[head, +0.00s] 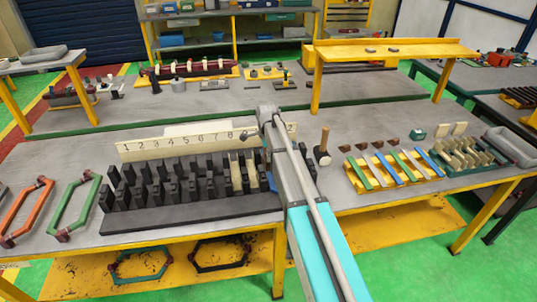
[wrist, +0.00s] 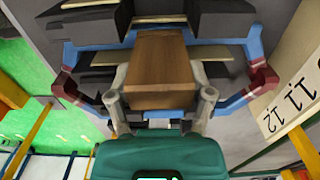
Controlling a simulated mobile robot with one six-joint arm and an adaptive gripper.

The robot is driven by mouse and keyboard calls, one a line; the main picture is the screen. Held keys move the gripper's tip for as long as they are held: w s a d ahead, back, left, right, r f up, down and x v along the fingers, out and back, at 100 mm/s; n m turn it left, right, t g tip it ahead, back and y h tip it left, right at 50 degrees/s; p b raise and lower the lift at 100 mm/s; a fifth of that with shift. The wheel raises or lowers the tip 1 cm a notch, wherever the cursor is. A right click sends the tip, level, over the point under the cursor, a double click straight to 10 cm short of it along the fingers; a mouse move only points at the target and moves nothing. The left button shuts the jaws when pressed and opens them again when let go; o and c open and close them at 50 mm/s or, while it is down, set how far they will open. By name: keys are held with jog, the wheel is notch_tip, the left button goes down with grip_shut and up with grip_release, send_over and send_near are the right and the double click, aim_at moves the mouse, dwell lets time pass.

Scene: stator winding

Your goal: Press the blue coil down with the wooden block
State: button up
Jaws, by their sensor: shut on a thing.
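My gripper (wrist: 160,97) is shut on the wooden block (wrist: 165,68), a brown block held between its two fingers. The blue coil (wrist: 252,84) has dark red corners and spans the wrist view behind the block, among the dark stator teeth (wrist: 215,72). The block hides the coil's middle, and I cannot tell whether they touch. In the head view, my arm hides the gripper, the block and most of the coil; a bit of blue (head: 271,182) shows left of the arm. The dark stator (head: 190,217) stands on the bench there.
A numbered strip (head: 180,145) stands behind the stator. Orange (head: 27,212) and green (head: 75,207) coils lie at left. Right of my arm are a mallet (head: 322,148), a yellow rack of coloured strips (head: 357,186) and a grey tray (head: 513,147).

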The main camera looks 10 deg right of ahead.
jog(key=shift+r, duration=0.1)
dwell(0.3)
notch_tip(320, 180, up, 11)
jog(key=p, duration=1.1)
jog(key=shift+r+p, duration=0.2)
jog(key=shift+p, duration=0.1)
jog(key=shift+f, duration=0.2)
